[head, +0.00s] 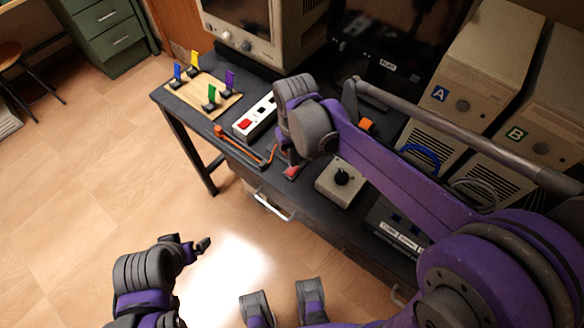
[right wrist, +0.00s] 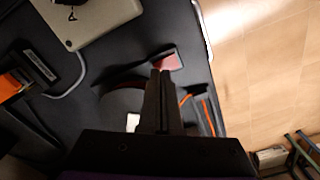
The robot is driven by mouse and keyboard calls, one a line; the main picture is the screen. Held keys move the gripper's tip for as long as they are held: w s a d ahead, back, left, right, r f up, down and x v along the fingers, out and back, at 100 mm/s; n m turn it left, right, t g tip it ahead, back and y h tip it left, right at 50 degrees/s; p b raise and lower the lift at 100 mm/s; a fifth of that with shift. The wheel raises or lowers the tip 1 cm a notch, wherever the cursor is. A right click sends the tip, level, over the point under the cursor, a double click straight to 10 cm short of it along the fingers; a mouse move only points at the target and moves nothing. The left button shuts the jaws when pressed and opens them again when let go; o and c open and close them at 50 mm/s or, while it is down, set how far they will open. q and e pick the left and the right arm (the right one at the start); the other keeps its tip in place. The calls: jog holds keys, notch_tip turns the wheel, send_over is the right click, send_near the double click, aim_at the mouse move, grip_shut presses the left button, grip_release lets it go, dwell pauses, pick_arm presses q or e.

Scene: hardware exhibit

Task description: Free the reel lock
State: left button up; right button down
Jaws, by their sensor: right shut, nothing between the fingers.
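A dark lever with a red pad (right wrist: 168,61) is just beyond my right fingertips in the right wrist view. I take it for the reel lock. Its red part also shows in the head view (head: 291,172) at the bench's front edge. A dark round shape, perhaps the reel (right wrist: 118,100), lies beside the fingers, partly hidden by them. My right gripper (right wrist: 160,76) is shut and empty, pointing down close to the red pad; I cannot tell whether they touch. In the head view my left gripper (head: 189,243) is open and empty, over the floor.
A grey box with a black knob (head: 341,180) stands right of the red pad. An orange bar (head: 240,146), a white power strip (head: 255,118) and a wooden board with coloured tags (head: 205,97) lie to the left. Computer cases (head: 465,75) stand behind. The floor in front is clear.

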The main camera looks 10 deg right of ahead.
jog(key=shift+f+b, duration=0.6)
jog(key=shift+f, duration=0.3)
dwell(0.8)
jog(key=shift+r, duration=0.1)
jog(key=shift+r+p, duration=2.6)
jog(key=shift+r, duration=0.85)
jog(key=s+d+t+p, duration=0.1)
jog(key=s+d+t, duration=0.1)
jog(key=s, duration=0.5)
jog(key=s+d+m+t+p, duration=0.1)
jog(key=s+d+t, duration=0.2)
jog(key=s, duration=0.4)
jog(key=shift+d+r+m+p, duration=0.3)
jog(key=shift+d+p, duration=0.05)
jog(key=shift+d, duration=0.45)
